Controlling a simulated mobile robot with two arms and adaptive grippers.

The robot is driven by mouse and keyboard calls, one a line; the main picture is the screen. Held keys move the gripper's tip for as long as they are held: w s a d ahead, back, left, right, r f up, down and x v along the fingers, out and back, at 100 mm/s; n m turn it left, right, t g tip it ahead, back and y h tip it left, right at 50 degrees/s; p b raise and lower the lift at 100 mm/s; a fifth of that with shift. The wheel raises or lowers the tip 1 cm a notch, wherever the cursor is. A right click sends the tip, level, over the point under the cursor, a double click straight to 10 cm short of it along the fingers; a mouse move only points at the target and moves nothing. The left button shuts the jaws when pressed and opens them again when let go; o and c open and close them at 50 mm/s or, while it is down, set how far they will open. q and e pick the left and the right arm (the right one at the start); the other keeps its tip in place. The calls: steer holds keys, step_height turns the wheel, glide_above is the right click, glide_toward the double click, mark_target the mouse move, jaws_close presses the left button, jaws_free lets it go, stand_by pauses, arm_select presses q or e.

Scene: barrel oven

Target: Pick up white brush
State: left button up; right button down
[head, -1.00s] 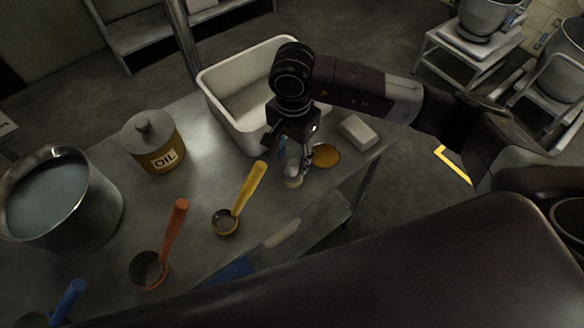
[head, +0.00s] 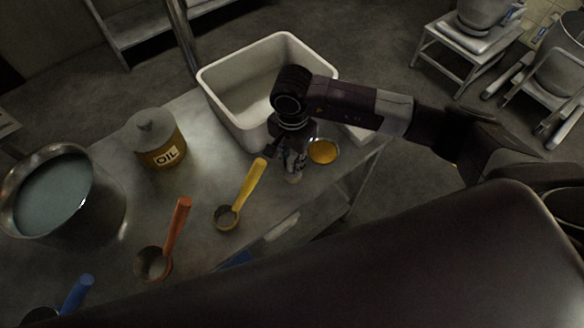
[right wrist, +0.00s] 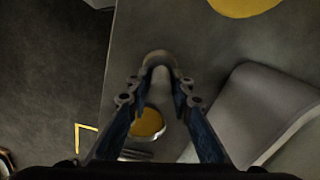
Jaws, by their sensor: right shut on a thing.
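The white brush (head: 293,178) is a small pale thing on the metal table near its front edge, mostly hidden by my right gripper (head: 290,164). The gripper comes down over it from above and is shut on it. In the right wrist view, the pale rounded end of the brush (right wrist: 158,62) shows between the fingertips of my right gripper (right wrist: 156,88). I cannot tell whether the brush touches the table. My left gripper is not in view.
A white tub (head: 222,108) stands behind the gripper, and a yellow-filled dish (head: 322,151) lies close to its right. A white block (head: 358,133) is partly behind my arm. Yellow (head: 248,185) and orange (head: 178,228) scoops, an oil can (head: 160,145) and a pot (head: 112,208) are left.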

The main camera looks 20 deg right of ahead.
steer(key=shift+w+r, duration=0.1)
steer(key=shift+r, duration=0.35)
step_height(320, 180, up, 19)
steer(key=b, duration=0.4)
